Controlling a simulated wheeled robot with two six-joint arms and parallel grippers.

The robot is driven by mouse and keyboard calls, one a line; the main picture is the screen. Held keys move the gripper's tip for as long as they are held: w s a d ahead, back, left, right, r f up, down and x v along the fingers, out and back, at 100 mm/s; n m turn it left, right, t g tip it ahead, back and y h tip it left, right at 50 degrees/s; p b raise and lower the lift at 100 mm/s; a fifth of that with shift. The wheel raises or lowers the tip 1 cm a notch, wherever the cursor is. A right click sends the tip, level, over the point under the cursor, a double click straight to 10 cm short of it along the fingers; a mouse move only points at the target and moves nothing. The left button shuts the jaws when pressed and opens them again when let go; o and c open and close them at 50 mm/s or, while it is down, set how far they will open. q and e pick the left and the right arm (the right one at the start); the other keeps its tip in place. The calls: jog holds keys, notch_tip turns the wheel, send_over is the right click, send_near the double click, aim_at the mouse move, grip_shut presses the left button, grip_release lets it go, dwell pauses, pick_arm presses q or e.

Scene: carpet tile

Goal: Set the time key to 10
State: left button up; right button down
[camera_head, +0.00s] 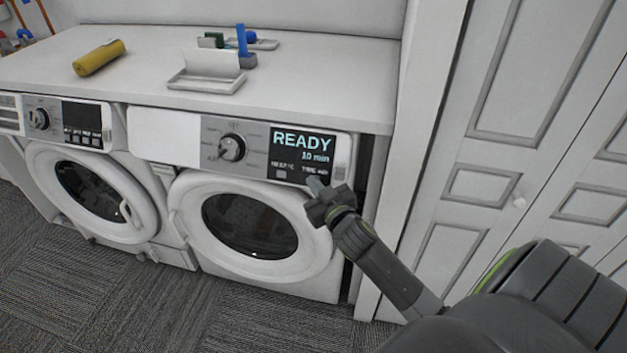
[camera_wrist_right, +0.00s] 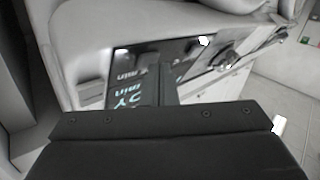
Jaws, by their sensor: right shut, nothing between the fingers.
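The right machine's black display panel (camera_head: 303,147) reads "READY" and "10 min". A small label that looks like "TIME min" sits at its lower right, and the time key under it is mostly hidden by my right gripper. My right gripper (camera_head: 315,186) is shut and empty, with its fingertips at the panel's lower right edge; I cannot tell whether they touch the key. In the right wrist view the closed fingers (camera_wrist_right: 168,84) stand in front of the display panel (camera_wrist_right: 128,63), which appears turned and partly covered. My left gripper is not in view.
A dial (camera_head: 231,147) is left of the display. A second machine (camera_head: 88,185) stands to the left. The white counter (camera_head: 330,70) holds a yellow roll (camera_head: 98,57), a tray (camera_head: 190,84) and small items. White panelled doors (camera_head: 520,120) stand at the right.

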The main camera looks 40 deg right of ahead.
jog(key=shift+s+a, duration=0.1)
dwell(0.3)
jog(key=shift+s+a+r+p, duration=0.3)
jog(key=shift+s+a+p, duration=0.05)
jog(key=shift+a+p, duration=0.15)
jog(key=s+a+r+p, duration=0.2)
jog(key=s+a+p, duration=0.1)
jog(key=shift+a+r, duration=0.1)
jog(key=shift+r, duration=0.05)
dwell(0.4)
dwell(1.1)
